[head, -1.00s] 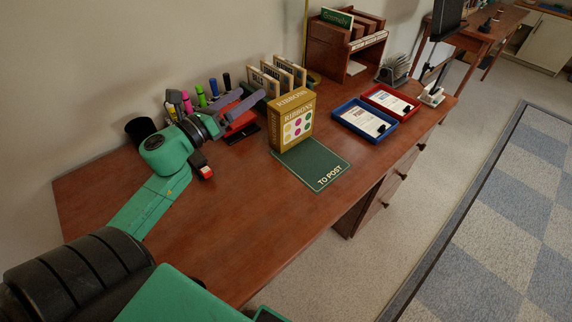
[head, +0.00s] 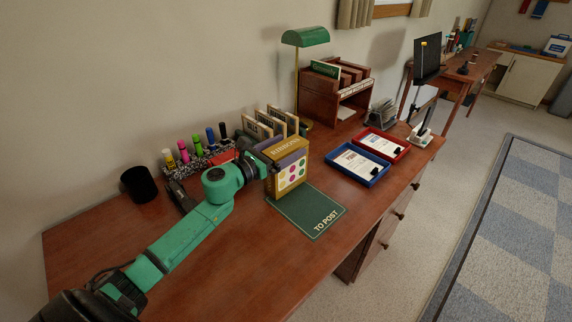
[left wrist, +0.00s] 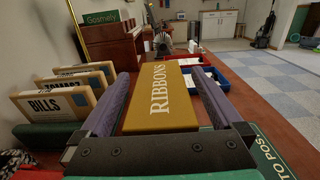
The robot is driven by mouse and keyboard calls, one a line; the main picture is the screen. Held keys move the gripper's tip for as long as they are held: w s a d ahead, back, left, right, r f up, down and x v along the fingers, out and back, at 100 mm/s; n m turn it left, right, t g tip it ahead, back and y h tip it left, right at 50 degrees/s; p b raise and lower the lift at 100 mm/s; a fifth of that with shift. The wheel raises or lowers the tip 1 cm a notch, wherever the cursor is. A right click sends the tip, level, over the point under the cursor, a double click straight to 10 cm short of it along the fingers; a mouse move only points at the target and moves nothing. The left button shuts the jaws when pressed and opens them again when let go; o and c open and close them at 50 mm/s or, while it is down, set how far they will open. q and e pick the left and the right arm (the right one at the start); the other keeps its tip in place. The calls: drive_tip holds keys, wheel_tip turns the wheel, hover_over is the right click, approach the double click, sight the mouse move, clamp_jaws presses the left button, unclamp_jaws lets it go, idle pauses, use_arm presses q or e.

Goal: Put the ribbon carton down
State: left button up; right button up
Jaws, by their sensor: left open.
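The ribbon carton (head: 290,179), gold with coloured dots and "RIBBONS" lettering, stands upright on the back part of the green "TO POST" mat (head: 318,210). Its gold top (left wrist: 170,98) fills the middle of the left wrist view. My left gripper (head: 284,160) is open, with one purple finger on each side of the carton. Whether the fingers touch it I cannot tell. The near finger covers part of the dotted face in the head view. My right gripper is not in view.
File holders (head: 268,124), one marked "BILLS" (left wrist: 52,106), stand close behind the carton. Blue (head: 357,167) and red (head: 382,146) trays lie to the right. A green lamp (head: 305,37), markers and a black cup (head: 138,184) line the back. The desk front is clear.

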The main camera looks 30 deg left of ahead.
use_arm(q)
drive_tip(key=shift+w, duration=0.15)
clamp_jaws()
